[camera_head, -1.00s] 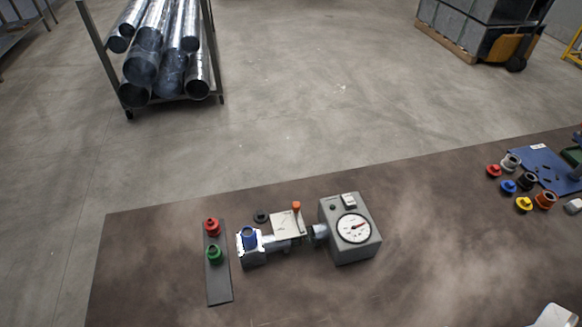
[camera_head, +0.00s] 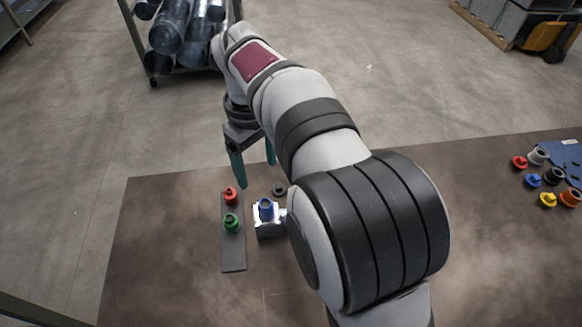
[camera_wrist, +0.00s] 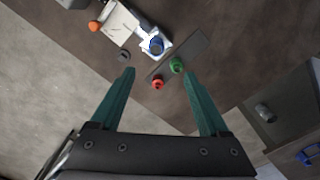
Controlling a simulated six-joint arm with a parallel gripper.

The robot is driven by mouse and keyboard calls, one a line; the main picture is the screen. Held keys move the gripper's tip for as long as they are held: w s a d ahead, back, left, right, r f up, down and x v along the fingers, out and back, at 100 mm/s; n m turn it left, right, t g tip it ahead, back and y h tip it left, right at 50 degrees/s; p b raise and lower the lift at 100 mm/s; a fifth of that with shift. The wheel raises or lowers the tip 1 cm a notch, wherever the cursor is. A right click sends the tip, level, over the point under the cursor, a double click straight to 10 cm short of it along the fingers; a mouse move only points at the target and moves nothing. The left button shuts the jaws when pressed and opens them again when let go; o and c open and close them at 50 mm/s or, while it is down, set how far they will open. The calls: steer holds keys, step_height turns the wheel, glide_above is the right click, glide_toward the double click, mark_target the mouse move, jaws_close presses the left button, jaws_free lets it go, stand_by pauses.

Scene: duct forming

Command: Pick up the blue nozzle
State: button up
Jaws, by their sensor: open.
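The blue nozzle (camera_head: 266,207) sits upright in a grey metal block (camera_head: 268,230) on the brown table. It also shows in the wrist view (camera_wrist: 155,45), set in the pale block. My gripper (camera_head: 255,173) is open and empty, its two teal fingers pointing down, above the table's back edge. It is apart from the nozzle and, in the head view, a little above it in the picture. In the wrist view the nozzle lies beyond the fingertips (camera_wrist: 158,71), roughly between them.
A dark strip (camera_head: 233,255) bears a red nozzle (camera_head: 230,195) and a green nozzle (camera_head: 231,222), close left of the block. A dark ring (camera_head: 279,189) lies beside it. Several coloured parts, one blue (camera_head: 532,180), lie at the right. My arm hides the gauge box.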

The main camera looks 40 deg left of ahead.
mark_target(266, 204)
steer(key=f, duration=0.9)
steer(key=w+f, duration=0.1)
steer(key=f, duration=0.4)
steer(key=shift+d+f, duration=0.1)
steer(key=shift+f, duration=0.2)
jaws_close()
